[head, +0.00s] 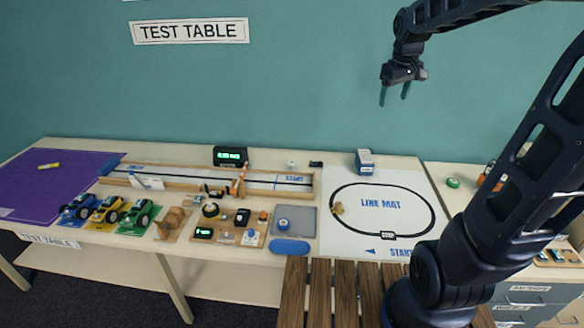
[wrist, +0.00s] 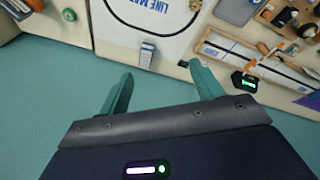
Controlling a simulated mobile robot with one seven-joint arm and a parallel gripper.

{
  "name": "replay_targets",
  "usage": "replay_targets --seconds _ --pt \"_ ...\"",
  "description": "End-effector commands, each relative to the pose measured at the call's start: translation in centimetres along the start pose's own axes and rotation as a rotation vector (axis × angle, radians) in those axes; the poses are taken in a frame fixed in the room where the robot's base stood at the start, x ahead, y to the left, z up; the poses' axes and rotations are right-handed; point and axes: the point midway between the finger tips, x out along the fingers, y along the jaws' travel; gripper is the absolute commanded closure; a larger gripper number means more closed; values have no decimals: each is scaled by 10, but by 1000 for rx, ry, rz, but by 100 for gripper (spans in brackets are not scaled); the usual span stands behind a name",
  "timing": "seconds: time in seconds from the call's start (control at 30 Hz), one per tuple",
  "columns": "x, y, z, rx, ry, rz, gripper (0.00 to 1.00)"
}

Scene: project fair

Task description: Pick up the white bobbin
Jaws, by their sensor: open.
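A small pale object, which may be the white bobbin (head: 291,164), stands near the back edge of the table, left of a small black item (head: 316,164). It is too small to make out well. My gripper (head: 394,94) hangs high in front of the teal wall, above and to the right of that object, fingers pointing down. In the wrist view my gripper (wrist: 161,70) has its two teal fingers spread wide with nothing between them.
A blue-and-white box (head: 365,161) stands at the back, beside the line mat (head: 400,182). A wooden-railed track (head: 292,190) runs left of it, with a black timer display (head: 230,156). Toy cars (head: 108,209) stand at the front left. The air around my gripper is free.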

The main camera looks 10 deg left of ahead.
Motion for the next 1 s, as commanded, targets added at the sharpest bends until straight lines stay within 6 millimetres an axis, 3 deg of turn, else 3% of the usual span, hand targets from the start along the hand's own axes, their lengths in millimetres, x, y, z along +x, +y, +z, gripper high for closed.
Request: replay_targets --seconds 0.1,0.47,0.77,1.0 --pt "15 0 -35 -82 -20 -10 35" --pt "72 -9 -133 -326 -68 -37 35" --pt "137 -33 -208 -531 -105 -65 35" --pt "198 -61 -260 -694 -133 -91 35"
